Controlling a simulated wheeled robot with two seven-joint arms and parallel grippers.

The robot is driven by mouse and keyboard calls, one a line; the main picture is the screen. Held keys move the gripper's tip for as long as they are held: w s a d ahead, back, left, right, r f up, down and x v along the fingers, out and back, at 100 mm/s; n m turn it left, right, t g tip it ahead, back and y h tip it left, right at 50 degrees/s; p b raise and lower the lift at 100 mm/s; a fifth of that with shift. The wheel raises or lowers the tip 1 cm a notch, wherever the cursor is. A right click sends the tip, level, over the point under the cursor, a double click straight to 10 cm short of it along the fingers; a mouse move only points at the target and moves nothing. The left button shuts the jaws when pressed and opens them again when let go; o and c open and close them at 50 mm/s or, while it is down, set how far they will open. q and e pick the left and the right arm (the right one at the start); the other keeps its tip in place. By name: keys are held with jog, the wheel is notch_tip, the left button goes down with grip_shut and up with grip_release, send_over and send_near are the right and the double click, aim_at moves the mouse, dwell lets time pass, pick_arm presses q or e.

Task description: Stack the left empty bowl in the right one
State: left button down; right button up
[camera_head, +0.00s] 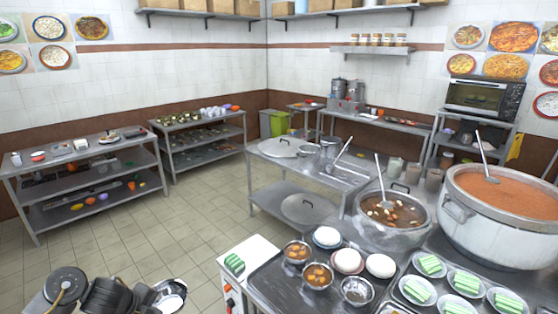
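My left arm comes in at the lower left. My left gripper (155,294) is shut on the rim of a shiny metal bowl (173,291), which is cut off by the bottom edge. It holds this bowl in the air over the floor, left of the counter. The other empty metal bowl (357,290) stands upright on the dark tray at the front of the counter, well to the right of the held bowl. The held bowl's inside looks empty. My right gripper is not in view.
Two bowls with orange pieces (297,252) (317,276) and white rounded items (348,261) stand close around the counter bowl. Plates with green-striped items (429,265) lie to its right. Large pots of soup (393,235) and orange congee (505,225) stand behind.

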pick_arm(q)
jog(key=d+r+m+g+h, duration=0.1)
jog(key=d+r+m+g, duration=0.35)
jog(key=d+m, duration=0.6)
jog(key=d+r+m+g+h, duration=0.1)
jog(key=d+r+m+g, duration=0.35)
jog(key=d+m, duration=0.65)
jog(key=s+a+r+m+t+y, duration=0.1)
jog(key=s+a+r+m+y, duration=0.35)
jog(key=s+a+m, duration=0.55)
jog(key=s+a+r+m+t+y, duration=0.1)
jog(key=s+a+r+m+y, duration=0.35)
jog(key=m, duration=0.85)
jog(key=d+f+m+t, duration=0.1)
jog(key=d+m+t, duration=0.1)
jog(key=d+m, duration=0.4)
notch_tip(320, 180, down, 15)
jog(key=d+n+b, duration=0.1)
jog(key=b, duration=1.3)
jog(key=shift+y, duration=0.3)
jog(key=shift+d+r, duration=0.1)
jog(key=shift+r, duration=0.05)
